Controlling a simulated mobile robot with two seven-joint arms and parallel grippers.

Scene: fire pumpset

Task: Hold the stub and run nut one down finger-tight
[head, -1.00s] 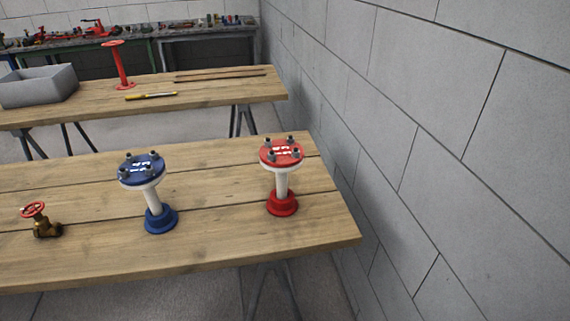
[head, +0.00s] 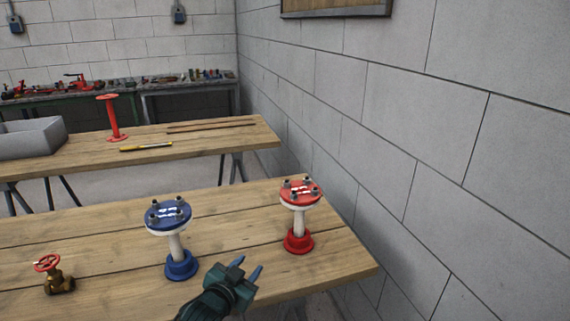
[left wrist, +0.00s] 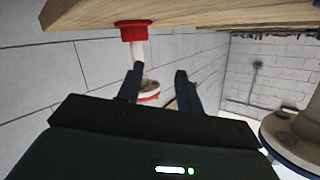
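The red stub (head: 299,219) stands upright near the bench's right end. It has a red base, a white pipe and a red top flange (head: 301,193) carrying several dark studs or nuts. The blue stub (head: 176,245) stands to its left, with a blue base and a blue flange with similar dark fasteners. I cannot tell which nut is nut one. My left gripper (head: 248,272) is open and empty, in front of and between the two stubs. In the left wrist view, upside down, the red stub's base (left wrist: 133,31) shows beyond the spread fingers (left wrist: 156,88). My right gripper is out of view.
A brass valve with a red handwheel (head: 58,277) sits left on the wooden bench (head: 100,238). A concrete-block wall (head: 400,140) runs close along the right. The back bench holds a grey bin (head: 30,138), a red stand (head: 112,118) and a yellow-handled tool (head: 146,146).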

